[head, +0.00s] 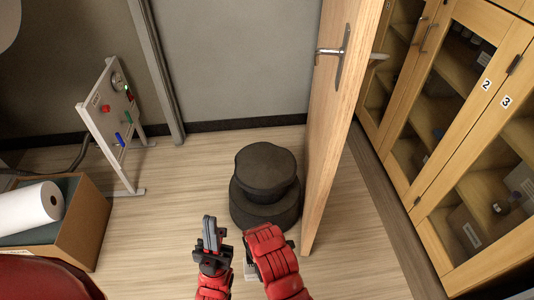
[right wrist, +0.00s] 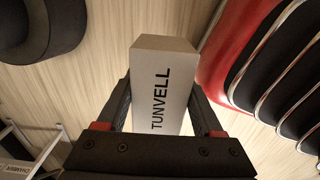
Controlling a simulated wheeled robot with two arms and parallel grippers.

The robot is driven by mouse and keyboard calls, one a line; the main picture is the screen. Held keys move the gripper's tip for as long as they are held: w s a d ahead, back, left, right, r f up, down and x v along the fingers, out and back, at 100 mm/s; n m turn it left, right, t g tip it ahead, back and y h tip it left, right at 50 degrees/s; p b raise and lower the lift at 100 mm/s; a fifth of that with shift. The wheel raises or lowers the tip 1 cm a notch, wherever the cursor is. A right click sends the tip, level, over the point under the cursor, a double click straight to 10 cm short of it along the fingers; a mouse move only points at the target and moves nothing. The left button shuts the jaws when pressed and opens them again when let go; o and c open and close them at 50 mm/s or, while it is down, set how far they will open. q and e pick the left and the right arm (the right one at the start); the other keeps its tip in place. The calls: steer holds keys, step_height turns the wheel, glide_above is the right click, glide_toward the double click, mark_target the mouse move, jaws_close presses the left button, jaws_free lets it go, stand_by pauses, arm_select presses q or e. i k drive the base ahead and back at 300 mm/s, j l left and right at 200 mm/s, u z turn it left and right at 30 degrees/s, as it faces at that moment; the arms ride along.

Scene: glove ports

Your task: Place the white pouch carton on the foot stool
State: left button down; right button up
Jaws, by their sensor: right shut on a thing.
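The white pouch carton (right wrist: 163,60), printed TUNVELL, stands between the fingers of my right gripper (right wrist: 160,98), which is shut on it. In the head view only a small pale part of the carton (head: 250,271) shows beside my red right forearm; the rest is hidden. The foot stool (head: 265,172) is dark, round and two-tiered, on the floor ahead of my grippers. Its edge also shows at the top left of the right wrist view (right wrist: 55,35). The carton is apart from the stool. My left gripper (head: 211,222) is left of the carton, looks empty, and its finger gap is unclear.
An open wooden door (head: 335,120) stands close to the stool's right side. Glass-fronted cabinets (head: 440,130) line the right wall. At left are a white panel stand (head: 112,125) and a box (head: 88,222) with a white roll (head: 30,207). The floor left of the stool is clear.

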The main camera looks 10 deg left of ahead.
mark_target(258, 175)
steer(key=i, duration=1)
